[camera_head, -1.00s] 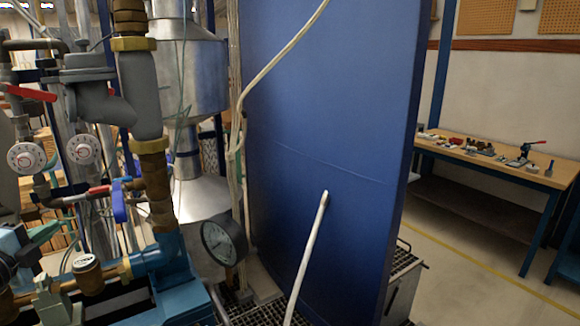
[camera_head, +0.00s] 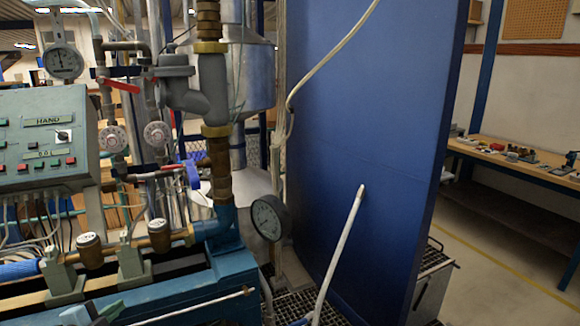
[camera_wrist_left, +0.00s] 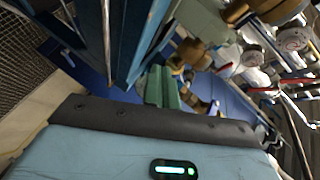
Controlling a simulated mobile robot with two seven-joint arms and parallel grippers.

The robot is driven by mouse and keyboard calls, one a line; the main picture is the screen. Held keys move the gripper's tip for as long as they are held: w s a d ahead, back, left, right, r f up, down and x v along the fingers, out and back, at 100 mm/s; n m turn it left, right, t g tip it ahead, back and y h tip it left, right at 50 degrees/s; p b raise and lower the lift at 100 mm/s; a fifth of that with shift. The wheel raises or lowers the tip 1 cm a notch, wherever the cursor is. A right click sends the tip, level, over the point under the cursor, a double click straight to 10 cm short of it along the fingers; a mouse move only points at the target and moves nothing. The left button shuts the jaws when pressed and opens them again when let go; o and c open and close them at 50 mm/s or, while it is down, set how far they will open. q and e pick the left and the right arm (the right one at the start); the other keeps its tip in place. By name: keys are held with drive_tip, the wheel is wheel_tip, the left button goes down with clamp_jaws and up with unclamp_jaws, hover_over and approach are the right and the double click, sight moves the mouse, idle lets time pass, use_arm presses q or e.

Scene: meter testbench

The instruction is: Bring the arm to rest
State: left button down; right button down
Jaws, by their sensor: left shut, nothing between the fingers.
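My left gripper (camera_head: 104,311) shows only in part at the bottom left edge of the head view, a small pale and dark shape in front of the teal bench. Its jaws are shut with nothing between them. My right gripper is in no view.
The teal meter bench (camera_head: 235,268) carries brass pipework, a green clamp (camera_head: 62,280) and a black-rimmed gauge (camera_head: 268,218). The control panel (camera_head: 45,140) stands at left. A large blue panel (camera_head: 375,130) stands right of the bench, with open floor (camera_head: 500,265) beyond.

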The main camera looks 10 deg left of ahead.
use_arm(q)
drive_tip(key=s+d+f+n+g+h, duration=0.15)
drive_tip(key=s+d+f+n, duration=0.25)
drive_tip(key=s+d+f, duration=0.55)
drive_tip(key=s+d+f+n+g+h, duration=0.1)
drive_tip(key=s+d+f+n+g, duration=0.2)
drive_tip(key=s+d+f, duration=0.65)
drive_tip(key=s+d+f+n, duration=0.1)
drive_tip(key=d+f, duration=0.1)
drive_tip(key=d, duration=0.4)
drive_tip(key=s+d+f+n, duration=0.1)
drive_tip(key=d+n, duration=0.1)
drive_tip(key=d, duration=0.4)
drive_tip(key=shift+s+d+f+g, duration=0.3)
drive_tip(key=shift+d+f+g, duration=0.05)
drive_tip(key=shift+d, duration=0.05)
drive_tip(key=shift+h, duration=0.25)
